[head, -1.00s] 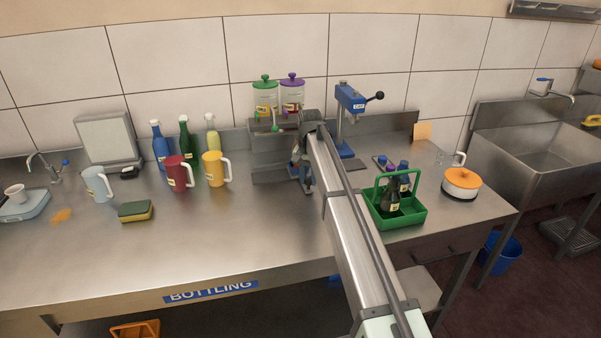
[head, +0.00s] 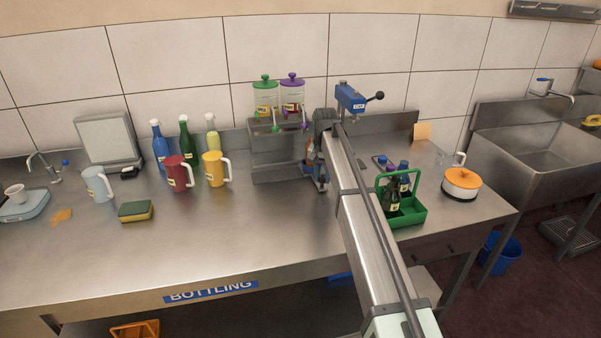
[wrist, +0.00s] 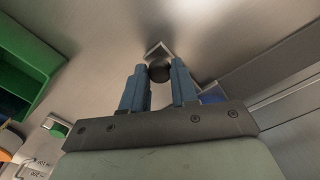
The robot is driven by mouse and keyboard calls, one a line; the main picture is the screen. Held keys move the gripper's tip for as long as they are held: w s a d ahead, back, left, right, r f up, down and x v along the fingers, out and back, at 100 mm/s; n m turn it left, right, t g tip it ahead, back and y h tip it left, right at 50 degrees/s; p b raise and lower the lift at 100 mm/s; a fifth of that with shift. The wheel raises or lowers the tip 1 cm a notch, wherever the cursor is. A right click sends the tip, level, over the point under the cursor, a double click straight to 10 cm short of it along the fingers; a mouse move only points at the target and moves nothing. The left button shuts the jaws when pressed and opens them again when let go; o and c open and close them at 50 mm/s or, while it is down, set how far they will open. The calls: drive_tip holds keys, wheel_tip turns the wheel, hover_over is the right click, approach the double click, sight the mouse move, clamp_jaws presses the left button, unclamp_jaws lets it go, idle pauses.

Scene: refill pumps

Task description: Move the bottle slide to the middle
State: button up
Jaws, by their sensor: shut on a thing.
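My gripper (wrist: 159,74) has its two blue fingers closed around a dark round knob (wrist: 159,72) in the wrist view. The knob sits at a small metal piece (wrist: 154,50) that looks like part of the bottle slide. In the head view my gripper (head: 318,180) is low over the steel counter, just right of the dispenser stand (head: 285,172) and in front of the capping press (head: 351,98). My arm hides most of the press's lower part and much of the slide. I cannot tell the slide's exact position along its track.
Two dispensers, one with a green lid (head: 265,97) and one with a purple lid (head: 292,95), stand on the stand's shelf. A green carrier (head: 405,218) with dark bottles is right of my arm. Jugs and bottles stand at left. The front-middle counter is clear.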

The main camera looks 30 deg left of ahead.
drive_tip(key=shift+w+d, duration=1.7)
drive_tip(key=shift+w, duration=0.05)
drive_tip(key=o, duration=0.9)
drive_tip(key=shift+o, duration=0.2)
wheel_tip(320, 180, up, 14)
drive_tip(key=shift+f, duration=0.1)
